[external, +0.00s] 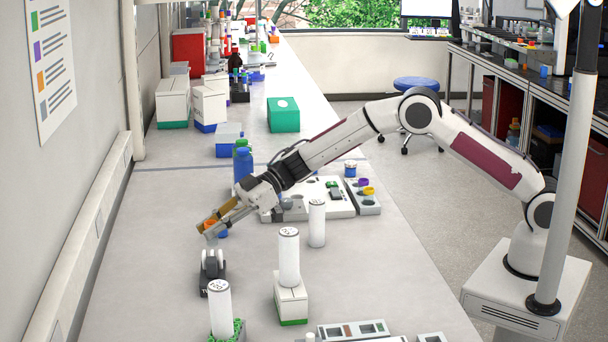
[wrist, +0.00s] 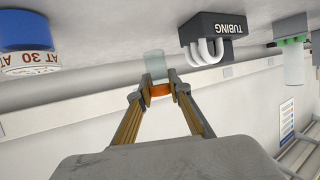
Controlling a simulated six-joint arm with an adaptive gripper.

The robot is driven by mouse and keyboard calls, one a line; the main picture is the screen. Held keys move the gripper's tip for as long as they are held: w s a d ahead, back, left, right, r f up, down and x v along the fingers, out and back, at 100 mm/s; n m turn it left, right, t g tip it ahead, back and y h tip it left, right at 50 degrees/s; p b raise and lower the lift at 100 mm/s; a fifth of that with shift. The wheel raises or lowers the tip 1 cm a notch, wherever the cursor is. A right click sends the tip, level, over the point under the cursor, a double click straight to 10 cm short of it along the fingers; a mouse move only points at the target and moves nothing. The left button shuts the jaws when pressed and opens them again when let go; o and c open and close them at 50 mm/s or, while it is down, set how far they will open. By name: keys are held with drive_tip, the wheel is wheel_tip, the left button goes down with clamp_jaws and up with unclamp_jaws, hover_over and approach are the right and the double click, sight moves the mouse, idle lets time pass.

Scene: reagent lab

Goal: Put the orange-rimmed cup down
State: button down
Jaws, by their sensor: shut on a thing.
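My gripper (wrist: 158,89) is shut on the orange-rimmed cup. In the wrist view the cup's orange rim (wrist: 159,91) is between the fingertips, and its pale, see-through body (wrist: 154,66) extends beyond them towards the bench. In the external view my gripper (external: 209,229) is low over the left part of the bench, behind the tubing holder. The fingers hide much of the cup there, with a bit of orange (external: 210,222) showing. I cannot tell whether the cup's base touches the bench.
The dark tubing holder (external: 212,270) stands close in front of my gripper; it also shows in the wrist view (wrist: 208,25). White cylinders (external: 289,255) stand nearer the camera. A blue bottle (external: 243,165) stands behind. The bench (external: 150,250) left of my gripper is clear.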

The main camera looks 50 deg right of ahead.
sight(215, 238)
drive_tip(key=shift+f, duration=1.85)
drive_tip(key=shift+f, duration=0.15)
drive_tip(key=c, duration=1.9)
unclamp_jaws()
drive_tip(key=shift+s+d+r, duration=0.1)
drive_tip(key=shift+d+r, duration=0.25)
drive_tip(key=v, duration=1.1)
drive_tip(key=shift+d, duration=0.15)
